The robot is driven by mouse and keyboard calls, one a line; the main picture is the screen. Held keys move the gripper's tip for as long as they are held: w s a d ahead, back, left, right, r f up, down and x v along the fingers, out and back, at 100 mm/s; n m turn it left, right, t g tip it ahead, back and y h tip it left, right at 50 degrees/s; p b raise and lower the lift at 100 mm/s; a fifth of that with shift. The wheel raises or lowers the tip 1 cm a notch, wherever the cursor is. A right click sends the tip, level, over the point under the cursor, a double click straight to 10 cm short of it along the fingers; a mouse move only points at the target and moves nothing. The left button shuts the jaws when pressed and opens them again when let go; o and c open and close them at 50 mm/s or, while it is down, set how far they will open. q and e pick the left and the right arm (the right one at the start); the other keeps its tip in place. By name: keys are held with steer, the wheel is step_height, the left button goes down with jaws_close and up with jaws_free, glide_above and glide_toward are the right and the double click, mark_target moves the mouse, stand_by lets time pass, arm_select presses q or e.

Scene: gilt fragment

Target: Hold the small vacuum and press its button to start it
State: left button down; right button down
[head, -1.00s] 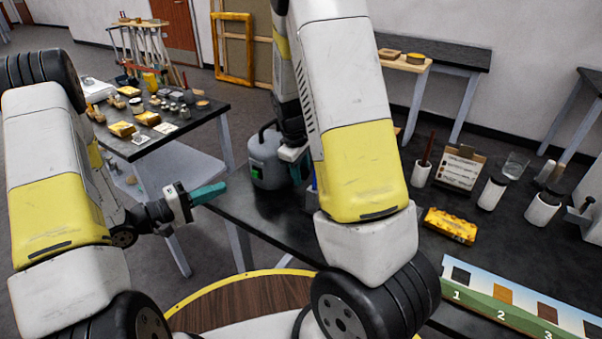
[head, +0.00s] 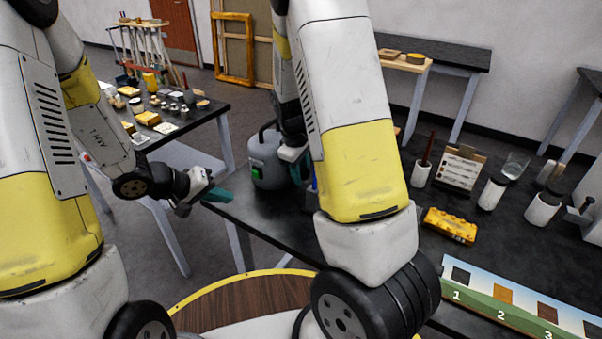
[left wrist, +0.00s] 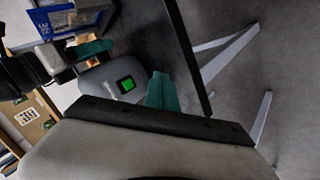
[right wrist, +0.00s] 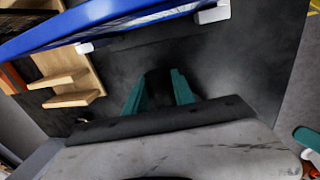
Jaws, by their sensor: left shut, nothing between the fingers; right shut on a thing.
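The small vacuum (head: 266,168) is a grey canister with a dark top and hose or handle, standing on the dark table's left end. Its green square button (left wrist: 127,85) faces my left gripper in the left wrist view. My right gripper (head: 298,166) is at the vacuum's right side, partly hidden by my right arm. In the right wrist view its teal fingers (right wrist: 158,90) are shut on a dark part, seemingly the vacuum's handle. My left gripper (head: 217,196) is shut and empty, left of the vacuum and apart from it. Its teal fingers (left wrist: 162,92) point beside the button.
A blue box-like object (left wrist: 88,18) stands close to my right gripper. A yellow case (head: 450,225), jars and a numbered sample board (head: 520,305) lie to the right. Another table (head: 160,115) holds small items at left. Open floor lies between the tables.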

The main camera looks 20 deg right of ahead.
arm_select(q)
glide_toward(260, 181)
steer(key=shift+s+f+x, duration=0.1)
steer(key=shift+s+x, duration=0.05)
steer(key=shift+x, duration=0.7)
steer(key=shift+s+f+x, duration=0.1)
steer(key=shift+x, duration=0.75)
stand_by(0.9)
steer(key=shift+w+d, duration=0.35)
stand_by(0.5)
steer(key=shift+s+a, duration=0.4)
steer(key=shift+a, duration=0.05)
